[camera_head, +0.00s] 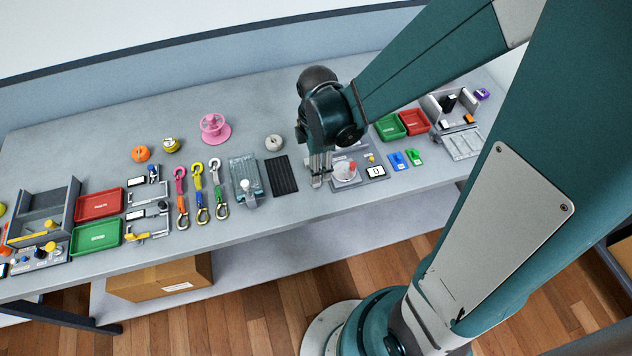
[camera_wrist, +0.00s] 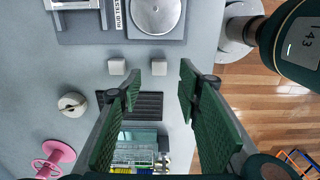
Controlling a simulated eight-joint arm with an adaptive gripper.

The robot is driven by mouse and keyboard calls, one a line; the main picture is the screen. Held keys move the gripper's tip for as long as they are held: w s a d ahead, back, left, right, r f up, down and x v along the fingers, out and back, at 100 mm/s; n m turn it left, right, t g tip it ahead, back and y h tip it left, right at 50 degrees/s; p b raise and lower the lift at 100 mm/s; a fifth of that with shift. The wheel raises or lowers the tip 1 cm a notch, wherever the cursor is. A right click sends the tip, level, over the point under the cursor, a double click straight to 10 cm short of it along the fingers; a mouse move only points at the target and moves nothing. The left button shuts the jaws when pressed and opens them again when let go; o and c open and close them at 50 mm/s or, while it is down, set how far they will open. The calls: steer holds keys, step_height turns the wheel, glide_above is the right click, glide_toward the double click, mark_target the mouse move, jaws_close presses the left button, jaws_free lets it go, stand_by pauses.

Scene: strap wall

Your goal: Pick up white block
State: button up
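Two small pale blocks, whitish-grey, show in the wrist view: a left block (camera_wrist: 117,66) and a right block (camera_wrist: 159,67). They sit apart on the table between the rub tester (camera_wrist: 194,5) and a black ribbed mat (camera_wrist: 146,104). My gripper (camera_wrist: 160,84) is open and empty, its green fingers wide apart. The right block appears in the gap between the fingers, nearer the left one; the left block appears outside that finger. I cannot tell which is the white block. In the head view my gripper (camera_head: 320,170) points down beside the mat and largely hides the blocks.
A round grey-white object (camera_wrist: 72,104) and a pink spool (camera_wrist: 53,160) lie left in the wrist view. Green (camera_head: 389,127) and red (camera_head: 414,122) trays stand to the right. The table's front edge is close.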

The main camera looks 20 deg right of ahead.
steer(key=shift+f, duration=0.6)
steer(key=shift+f, duration=0.1)
steer(key=shift+d+f+b, duration=0.1)
steer(key=shift+f+b, duration=0.45)
steer(key=shift+f, duration=1.95)
steer(key=c, duration=0.8)
